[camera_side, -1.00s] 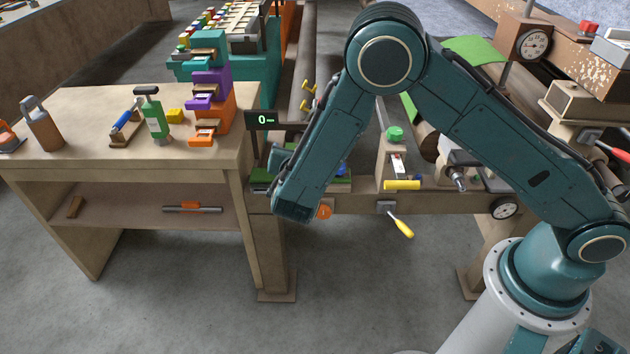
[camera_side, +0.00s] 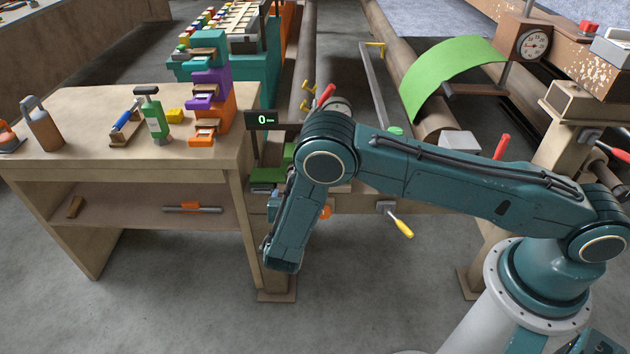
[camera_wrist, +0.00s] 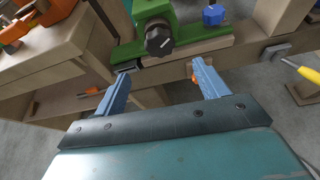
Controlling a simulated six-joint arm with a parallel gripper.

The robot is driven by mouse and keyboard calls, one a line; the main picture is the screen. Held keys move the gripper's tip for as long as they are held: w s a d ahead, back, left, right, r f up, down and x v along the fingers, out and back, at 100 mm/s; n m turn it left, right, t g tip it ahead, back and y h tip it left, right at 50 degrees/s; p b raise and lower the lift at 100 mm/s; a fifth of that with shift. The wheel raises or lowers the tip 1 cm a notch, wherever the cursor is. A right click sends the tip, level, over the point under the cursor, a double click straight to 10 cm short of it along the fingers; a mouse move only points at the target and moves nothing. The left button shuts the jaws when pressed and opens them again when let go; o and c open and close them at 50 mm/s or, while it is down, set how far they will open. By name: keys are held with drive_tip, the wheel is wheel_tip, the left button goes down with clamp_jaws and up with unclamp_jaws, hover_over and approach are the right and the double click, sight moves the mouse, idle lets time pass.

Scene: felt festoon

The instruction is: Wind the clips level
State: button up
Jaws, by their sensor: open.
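A green block with a dark winding knob (camera_wrist: 158,40) sits on the wooden rail in the wrist view. The knob has a pale line across its face. A blue hexagonal knob (camera_wrist: 213,15) stands to its right. My gripper (camera_wrist: 160,69) is open and empty, its two blue fingers apart and pointing toward the rail below the dark knob. In the side view the green block (camera_side: 268,176) shows only partly, behind my arm. A black readout (camera_side: 262,119) above it shows 0. I cannot make out the clips or whether they are level.
A yellow-handled tool (camera_side: 401,227) juts from the rail front. Green felt (camera_side: 450,72) drapes over a roller at right. The floor in front is clear.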

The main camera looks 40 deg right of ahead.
drive_tip(key=shift+w+d, duration=0.1)
drive_tip(key=x, duration=1.3)
drive_tip(key=shift+w+d+f, duration=0.1)
drive_tip(key=shift+w+f, duration=0.05)
drive_tip(key=c, duration=1)
